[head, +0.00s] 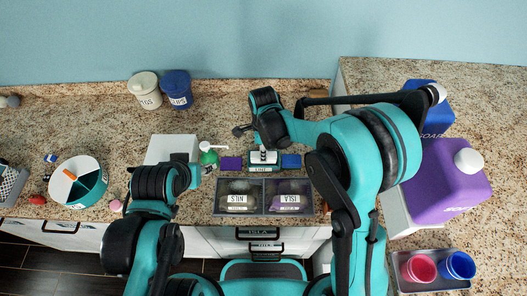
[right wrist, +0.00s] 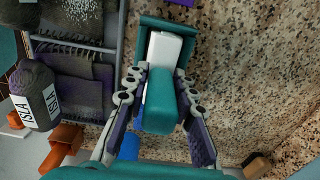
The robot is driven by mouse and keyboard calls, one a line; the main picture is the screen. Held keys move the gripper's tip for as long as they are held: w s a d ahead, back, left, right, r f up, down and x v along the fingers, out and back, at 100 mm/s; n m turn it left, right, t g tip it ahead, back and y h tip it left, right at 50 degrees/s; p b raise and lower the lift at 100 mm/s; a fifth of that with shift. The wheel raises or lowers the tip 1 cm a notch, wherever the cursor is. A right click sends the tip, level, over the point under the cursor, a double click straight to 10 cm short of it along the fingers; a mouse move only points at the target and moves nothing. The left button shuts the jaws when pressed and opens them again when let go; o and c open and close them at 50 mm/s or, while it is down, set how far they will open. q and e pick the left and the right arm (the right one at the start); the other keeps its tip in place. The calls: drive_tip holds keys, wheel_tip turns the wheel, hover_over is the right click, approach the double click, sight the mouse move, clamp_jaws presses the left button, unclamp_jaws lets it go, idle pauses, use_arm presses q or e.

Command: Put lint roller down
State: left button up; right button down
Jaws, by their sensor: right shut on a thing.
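The lint roller has a teal handle (right wrist: 160,105) and a white roller head (right wrist: 165,50). In the right wrist view my right gripper (right wrist: 159,88) is shut on the handle, one finger on each side. The white head lies over a teal holder (right wrist: 188,24), partly covering it. I cannot tell whether it rests on the bottom. In the head view the white head (head: 263,156) shows at the labelled teal holder (head: 258,169), below my right wrist. My left arm is at the lower left; its fingertips are hidden.
Two grey bins (head: 263,212) labelled NILS and ISLA stand in front of the holder. A green bottle (head: 208,157), a purple block (head: 231,164) and a blue block (head: 291,161) are beside it.

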drive_tip(key=shift+f, duration=0.15)
drive_tip(key=c, duration=1.3)
unclamp_jaws()
drive_tip(key=shift+o, duration=0.2)
